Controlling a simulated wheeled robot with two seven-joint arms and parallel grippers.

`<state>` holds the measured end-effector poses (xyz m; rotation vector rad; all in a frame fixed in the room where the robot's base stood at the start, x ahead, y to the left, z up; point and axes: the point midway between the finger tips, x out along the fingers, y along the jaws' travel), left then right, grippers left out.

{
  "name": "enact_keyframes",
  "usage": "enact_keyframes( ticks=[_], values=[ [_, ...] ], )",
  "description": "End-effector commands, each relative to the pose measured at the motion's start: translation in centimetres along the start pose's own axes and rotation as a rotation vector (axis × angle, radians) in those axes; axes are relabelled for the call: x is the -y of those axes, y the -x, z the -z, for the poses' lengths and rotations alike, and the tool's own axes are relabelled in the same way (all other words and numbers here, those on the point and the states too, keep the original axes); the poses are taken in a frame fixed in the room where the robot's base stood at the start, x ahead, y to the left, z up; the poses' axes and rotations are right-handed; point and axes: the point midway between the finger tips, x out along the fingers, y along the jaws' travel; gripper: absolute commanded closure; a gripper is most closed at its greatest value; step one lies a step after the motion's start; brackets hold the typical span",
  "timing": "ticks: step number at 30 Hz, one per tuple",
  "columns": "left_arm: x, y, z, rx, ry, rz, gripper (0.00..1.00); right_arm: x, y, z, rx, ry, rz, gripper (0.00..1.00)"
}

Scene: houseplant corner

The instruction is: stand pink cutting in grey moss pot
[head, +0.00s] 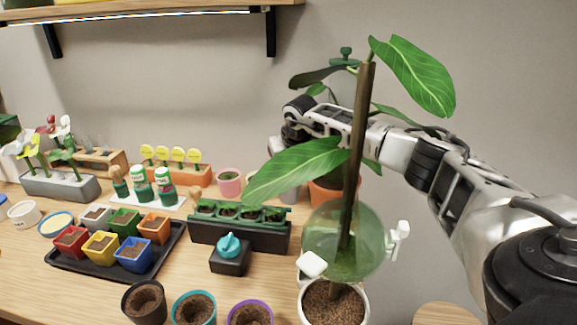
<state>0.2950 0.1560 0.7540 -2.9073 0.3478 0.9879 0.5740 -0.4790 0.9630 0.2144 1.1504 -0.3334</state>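A pinkish-red cutting (48,124) stands with white, yellow and green ones in a grey trough at the far left. A grey pot (290,194), likely the grey moss pot, shows partly behind a large leaf; its top is hidden. A pink pot (229,182) with green in its top stands to its left. My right arm comes in from the right behind the plant, and its wrist bends down near the grey pot. My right gripper (277,149) is mostly hidden by the leaf, so its fingers and anything in them cannot be made out. My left gripper is not in view.
A tall potted plant (335,302) with a stake and a translucent green globe (318,240) blocks the right foreground. A black tray (165,255) of coloured pots, a dark planter (240,235) and several soil pots crowd the table. A shelf (150,12) hangs above.

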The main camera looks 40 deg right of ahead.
Motion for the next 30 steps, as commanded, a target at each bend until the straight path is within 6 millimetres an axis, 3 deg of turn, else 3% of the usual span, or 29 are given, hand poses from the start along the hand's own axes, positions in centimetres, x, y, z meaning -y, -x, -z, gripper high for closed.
enact_keyframes(
  ticks=[8,9,11,17,19,30],
  values=[
    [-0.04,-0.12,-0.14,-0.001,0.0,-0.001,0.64,-0.03,-0.03,0.01,0.0,0.0,-0.001,1.0],
    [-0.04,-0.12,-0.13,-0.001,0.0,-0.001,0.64,-0.02,-0.03,0.01,0.0,0.0,-0.001,0.78],
    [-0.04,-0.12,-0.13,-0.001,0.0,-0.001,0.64,-0.03,-0.03,0.0,0.0,0.0,-0.001,0.61],
    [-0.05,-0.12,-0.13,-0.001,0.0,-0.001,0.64,-0.02,-0.02,0.0,0.0,0.0,-0.001,0.61],
    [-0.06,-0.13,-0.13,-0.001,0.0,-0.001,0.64,-0.02,-0.02,0.0,0.0,0.0,-0.001,0.44],
    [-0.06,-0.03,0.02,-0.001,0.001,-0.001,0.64,-0.01,0.21,-0.1,0.001,0.0,-0.001,0.43]
  ],
)
